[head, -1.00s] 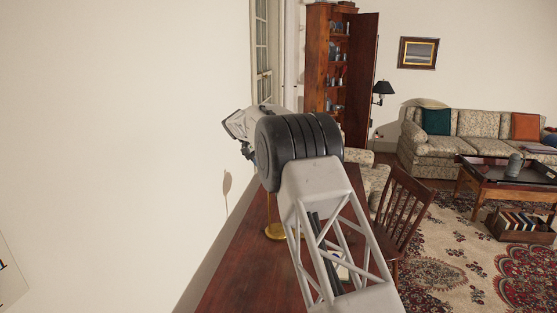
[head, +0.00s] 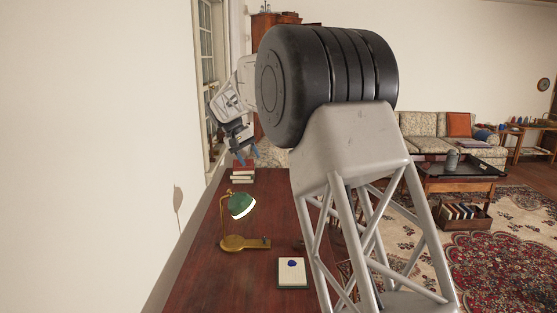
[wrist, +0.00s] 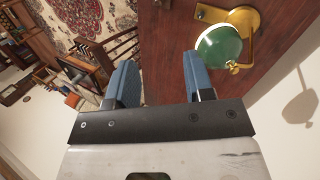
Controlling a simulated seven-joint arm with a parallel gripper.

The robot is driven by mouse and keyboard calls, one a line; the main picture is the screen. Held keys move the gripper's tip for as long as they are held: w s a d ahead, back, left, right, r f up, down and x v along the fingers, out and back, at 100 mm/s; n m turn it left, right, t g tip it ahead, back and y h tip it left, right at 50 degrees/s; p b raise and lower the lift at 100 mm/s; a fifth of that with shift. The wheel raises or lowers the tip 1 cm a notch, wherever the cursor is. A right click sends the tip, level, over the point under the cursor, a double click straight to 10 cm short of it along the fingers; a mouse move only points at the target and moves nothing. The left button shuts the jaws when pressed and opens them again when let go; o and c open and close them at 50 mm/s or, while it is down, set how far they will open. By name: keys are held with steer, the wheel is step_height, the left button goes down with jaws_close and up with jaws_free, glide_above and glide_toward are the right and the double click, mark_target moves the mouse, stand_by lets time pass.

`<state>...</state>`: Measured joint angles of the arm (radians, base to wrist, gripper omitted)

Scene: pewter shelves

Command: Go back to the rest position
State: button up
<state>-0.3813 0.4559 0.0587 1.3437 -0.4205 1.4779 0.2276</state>
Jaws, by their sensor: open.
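My gripper (head: 247,153) is raised above the far end of the dark red wooden desk (head: 200,278), near the window wall. In the wrist view its two blue fingers (wrist: 158,82) stand apart with nothing between them. The desk lies below and beyond the fingertips. The large black joint and pale lattice link of my arm cover much of the head view and hide part of the desk.
A brass lamp with a green shade (head: 242,205) stands on the desk, with a stack of books (head: 243,172) behind it. A notepad (head: 292,277) with a small blue object (head: 292,263) lies nearer. A sofa (head: 424,124) and a low table (head: 462,184) stand right.

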steer(key=s+d+r+m+y, duration=0.1)
steer(key=s+d+r+y, duration=0.15)
steer(key=s+d, duration=0.95)
steer(key=s+d+r+y, duration=0.1)
steer(key=s+d+r, duration=0.2)
steer(key=s+d, duration=0.95)
steer(key=s+d+f+t, duration=0.1)
steer(key=s+f, duration=0.3)
steer(key=s, duration=0.8)
steer(key=s+d+f+m+y, duration=0.1)
steer(key=s+f, duration=0.3)
steer(key=s, duration=0.8)
steer(key=s+d+f+t, duration=0.1)
steer(key=s+f, duration=0.3)
steer(key=s, duration=0.8)
steer(key=shift+d+f+m+t, duration=0.2)
steer(key=shift+d+m+t, duration=0.15)
steer(key=shift+d, duration=0.25)
